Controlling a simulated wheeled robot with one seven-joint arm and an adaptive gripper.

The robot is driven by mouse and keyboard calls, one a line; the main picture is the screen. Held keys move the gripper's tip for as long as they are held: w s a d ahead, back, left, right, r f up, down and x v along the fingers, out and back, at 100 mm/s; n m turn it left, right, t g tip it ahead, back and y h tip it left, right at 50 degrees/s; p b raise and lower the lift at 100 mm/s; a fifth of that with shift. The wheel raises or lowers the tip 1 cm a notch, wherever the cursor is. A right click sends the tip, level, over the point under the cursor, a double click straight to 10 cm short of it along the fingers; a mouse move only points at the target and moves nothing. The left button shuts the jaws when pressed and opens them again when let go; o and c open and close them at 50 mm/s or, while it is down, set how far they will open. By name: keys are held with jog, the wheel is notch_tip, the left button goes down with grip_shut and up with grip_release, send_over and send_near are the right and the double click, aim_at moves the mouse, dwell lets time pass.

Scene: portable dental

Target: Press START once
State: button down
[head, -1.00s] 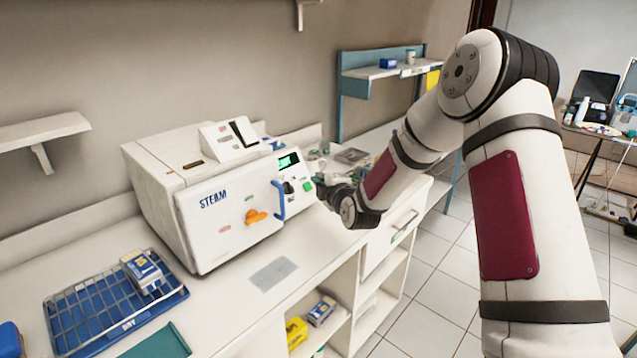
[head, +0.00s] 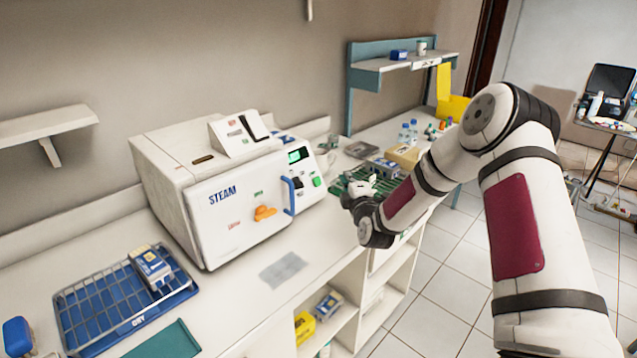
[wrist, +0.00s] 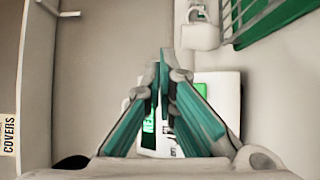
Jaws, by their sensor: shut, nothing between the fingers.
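The white STEAM steriliser (head: 240,215) stands on the counter in the head view. Its control panel at the right end has a lit green display (head: 298,155), a dark knob and a green button (head: 318,182). I cannot read a START label on it. My gripper (head: 347,198) is just right of the panel, apart from the button in the picture; its fingertips are small there. In the wrist view my gripper (wrist: 164,54) has its teal fingers closed together and empty. A white panel (wrist: 228,88) with green parts shows behind the fingers, which partly hide it.
A blue wire tray (head: 75,325) with a box sits at left. A green rack (head: 385,187) and small items lie behind my gripper. The counter front is mostly clear.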

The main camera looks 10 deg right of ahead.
jog(key=w+a+f+b, duration=0.4)
jog(key=w+b, duration=0.1)
jog(key=w, duration=0.1)
jog(key=shift+a+f, duration=0.15)
jog(key=shift+f, duration=0.05)
dwell(1.4)
jog(key=shift+w+a+f+b, duration=0.2)
jog(key=shift+w+b, duration=0.1)
jog(key=shift+b, duration=0.15)
jog(key=shift+w+a+f+b, duration=0.2)
jog(key=shift+w+a+b, duration=0.05)
jog(key=shift+w+b, duration=0.1)
dwell(0.7)
jog(key=shift+s, duration=0.1)
jog(key=shift+s+d+r+p, duration=0.4)
jog(key=shift+s+r+p, duration=0.05)
jog(key=shift+s+p, duration=0.15)
dwell(0.4)
jog(key=shift+s+d+r+p, duration=0.65)
jog(key=shift+s+p, duration=0.15)
jog(key=shift+s, duration=0.1)
jog(key=shift+s+d+r+p, duration=0.65)
jog(key=shift+s+p, duration=0.1)
jog(key=shift+s, duration=0.1)
